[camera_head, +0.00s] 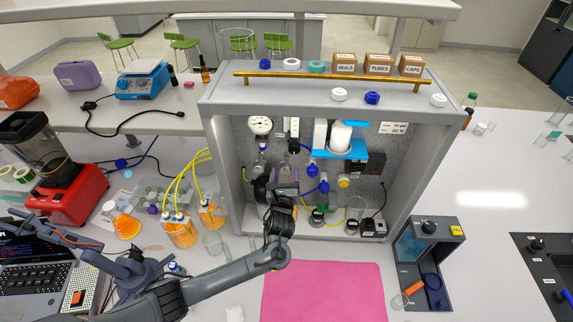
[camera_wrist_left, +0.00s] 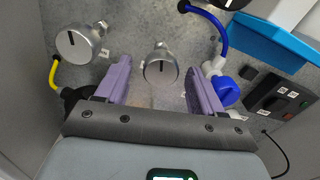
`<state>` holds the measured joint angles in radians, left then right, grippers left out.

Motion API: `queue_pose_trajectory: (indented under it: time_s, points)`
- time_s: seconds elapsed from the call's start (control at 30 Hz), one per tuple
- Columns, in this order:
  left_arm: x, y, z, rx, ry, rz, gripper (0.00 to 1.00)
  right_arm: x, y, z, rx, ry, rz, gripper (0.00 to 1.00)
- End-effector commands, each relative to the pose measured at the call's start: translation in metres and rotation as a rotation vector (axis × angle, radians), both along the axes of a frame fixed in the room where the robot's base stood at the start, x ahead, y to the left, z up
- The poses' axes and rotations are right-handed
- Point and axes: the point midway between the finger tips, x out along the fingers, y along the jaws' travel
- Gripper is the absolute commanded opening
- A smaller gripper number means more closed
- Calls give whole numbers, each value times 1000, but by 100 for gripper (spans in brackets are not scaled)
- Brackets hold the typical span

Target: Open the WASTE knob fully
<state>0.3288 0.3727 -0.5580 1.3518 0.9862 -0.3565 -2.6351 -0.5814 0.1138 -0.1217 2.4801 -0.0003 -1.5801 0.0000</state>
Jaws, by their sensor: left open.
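My left arm reaches into the open grey rig cabinet (camera_head: 215,160). My left gripper (camera_head: 285,180) is near the back panel; in the left wrist view its two purple fingers (camera_wrist_left: 160,88) are open and apart. A round silver knob (camera_wrist_left: 160,68) with a dark pointer line shows between the fingertips, with gaps on both sides. A second silver knob (camera_wrist_left: 78,43) is to the left, outside the fingers. A blue knob (camera_wrist_left: 226,91) is just right of the right finger. I cannot read a WASTE label, so I cannot tell which knob it names. My right gripper is in neither view.
A blue tube (camera_wrist_left: 218,30) curves near the right finger. A blue shelf (camera_wrist_left: 270,40) and a dark switch box (camera_wrist_left: 278,103) lie further right. A brass rail (camera_head: 330,82) runs across the cabinet top. A pink mat (camera_head: 322,292) lies before it, clear.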

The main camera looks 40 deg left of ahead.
Motion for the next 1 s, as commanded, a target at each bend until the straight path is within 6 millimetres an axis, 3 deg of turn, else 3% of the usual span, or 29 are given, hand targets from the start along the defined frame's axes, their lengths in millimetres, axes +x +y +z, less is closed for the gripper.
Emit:
queue_pose_trajectory:
  time_s: [0.3, 0.73, 0.77, 1.0]
  points:
    - [32, 22, 0, -2, 0, 1, 68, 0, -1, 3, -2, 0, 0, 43]
    - [38, 26, -1, -3, 1, -1, 68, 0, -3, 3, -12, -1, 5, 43]
    - [38, 26, -1, -3, 1, -1, 66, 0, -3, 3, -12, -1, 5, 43]
    - [38, 26, -1, -3, 1, -1, 29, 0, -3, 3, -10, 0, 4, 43]
